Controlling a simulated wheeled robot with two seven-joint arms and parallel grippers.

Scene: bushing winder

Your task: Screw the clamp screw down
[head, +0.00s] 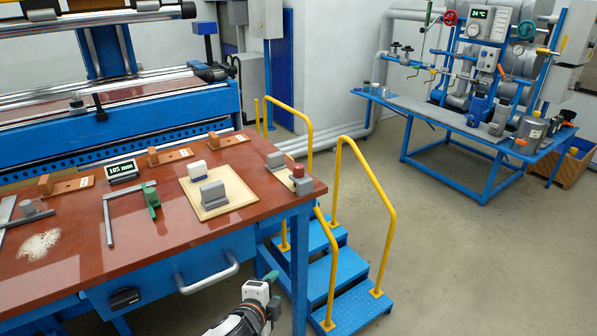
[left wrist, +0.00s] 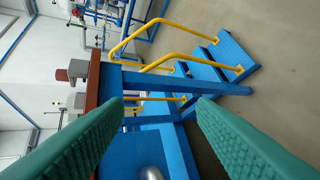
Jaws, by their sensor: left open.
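A grey clamp block (head: 301,187) with a red-brown knob (head: 298,171) on top sits at the right corner of the red-brown tabletop; the knob looks like the clamp screw, but its thread is hidden. The knob also shows in the left wrist view (left wrist: 62,75), at the table edge on the left. My left gripper (head: 273,290) is open and empty, low in front of the table, below and apart from the knob. Its green fingers (left wrist: 160,103) frame the table's blue leg and frame in the left wrist view. My right gripper is not in view.
A green-handled measuring tool (head: 152,200), a 105 mm display (head: 122,171) and blocks on a pale board (head: 216,190) lie on the table (head: 90,262). A drawer handle (head: 208,275) juts from its front. Blue steps (head: 350,306) with yellow rails stand close at right.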

